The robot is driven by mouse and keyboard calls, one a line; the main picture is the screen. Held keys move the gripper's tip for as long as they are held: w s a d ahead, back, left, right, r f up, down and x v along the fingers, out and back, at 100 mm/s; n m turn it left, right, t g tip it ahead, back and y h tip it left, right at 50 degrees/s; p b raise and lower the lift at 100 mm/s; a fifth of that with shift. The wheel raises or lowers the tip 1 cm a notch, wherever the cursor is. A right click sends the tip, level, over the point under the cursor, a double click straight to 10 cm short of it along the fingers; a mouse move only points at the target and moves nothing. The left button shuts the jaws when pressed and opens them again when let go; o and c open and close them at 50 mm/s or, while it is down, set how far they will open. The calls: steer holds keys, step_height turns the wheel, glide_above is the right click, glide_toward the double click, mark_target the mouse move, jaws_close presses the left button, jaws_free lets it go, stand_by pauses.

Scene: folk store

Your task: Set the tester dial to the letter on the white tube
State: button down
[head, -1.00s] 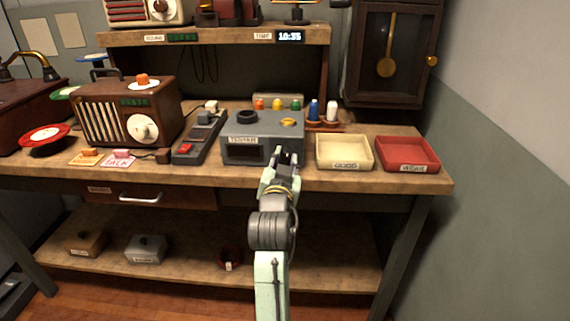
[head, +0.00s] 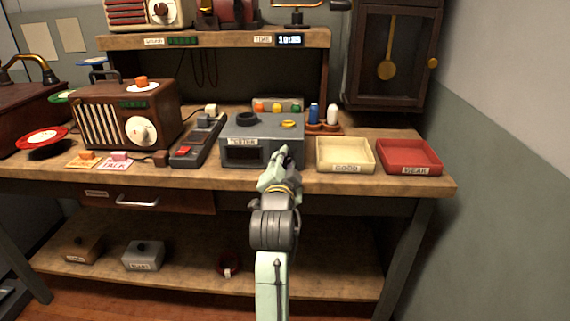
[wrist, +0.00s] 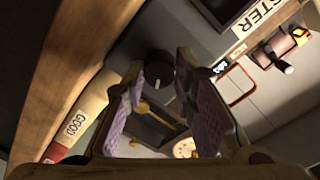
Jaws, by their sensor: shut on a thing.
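The tester (head: 262,131) is a grey box on the workbench with a dark front window and a TESTER label. Its dial (wrist: 160,66) is a dark round knob with a pale pointer mark, seen between my fingers in the wrist view. My gripper (head: 284,156) is at the right part of the tester's front, shut on the dial; the fingers hide the dial in the head view. The white tube (head: 332,114) stands upright in a brown rack behind and right of the tester, beside a blue tube (head: 314,113). I cannot read any letter on the white tube.
A cream GOOD tray (head: 345,143) and a red WEAK tray (head: 409,143) are right of the tester. A dark switch box (head: 199,138) and a brown radio (head: 106,111) are left. A shelf (head: 215,38) spans above the bench.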

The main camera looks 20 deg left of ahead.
stand_by(0.4)
steer(key=c, duration=1.3)
jaws_free()
steer(key=shift+s, duration=0.1)
steer(key=v, duration=0.7)
steer(key=shift+s, duration=0.15)
